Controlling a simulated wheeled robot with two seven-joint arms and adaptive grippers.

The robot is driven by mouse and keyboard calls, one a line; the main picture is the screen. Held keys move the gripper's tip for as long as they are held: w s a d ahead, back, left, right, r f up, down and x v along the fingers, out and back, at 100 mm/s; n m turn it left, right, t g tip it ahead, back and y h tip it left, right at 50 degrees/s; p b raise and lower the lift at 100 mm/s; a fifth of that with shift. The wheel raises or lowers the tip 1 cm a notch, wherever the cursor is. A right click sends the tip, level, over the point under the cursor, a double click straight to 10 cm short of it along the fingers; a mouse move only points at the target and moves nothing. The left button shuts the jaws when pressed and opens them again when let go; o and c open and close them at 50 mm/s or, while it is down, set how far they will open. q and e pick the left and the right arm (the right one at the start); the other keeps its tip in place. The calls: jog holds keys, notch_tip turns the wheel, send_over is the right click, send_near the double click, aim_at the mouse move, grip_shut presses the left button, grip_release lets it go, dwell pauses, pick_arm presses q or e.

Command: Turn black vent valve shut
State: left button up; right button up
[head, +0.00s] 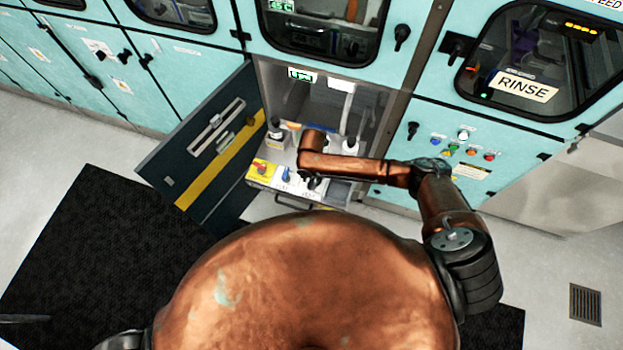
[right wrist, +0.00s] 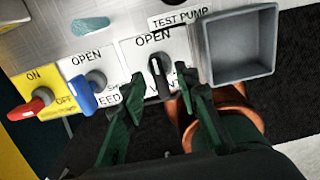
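The black vent valve (right wrist: 158,76) sits on a white plate under the word OPEN in the right wrist view. Its handle lies roughly up and down in the picture, with the upper end towards OPEN. The lower lettering is partly hidden. My right gripper (right wrist: 161,82) is open, with one dark green finger on each side of the black handle. Gaps show between fingers and handle, and I cannot tell whether either touches it. In the head view my right gripper (head: 312,183) is over the panel's front and hides the valve. My left gripper does not show.
The blue feed valve (right wrist: 88,88) stands close left of the left finger. A red knob (right wrist: 36,102) sits on a yellow plate farther left. A grey square bin (right wrist: 200,55) is right of the valve. The open cabinet door (head: 190,150) stands to the left.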

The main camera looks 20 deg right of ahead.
jog(key=shift+f, duration=0.35)
jog(key=shift+c, duration=0.4)
grip_shut()
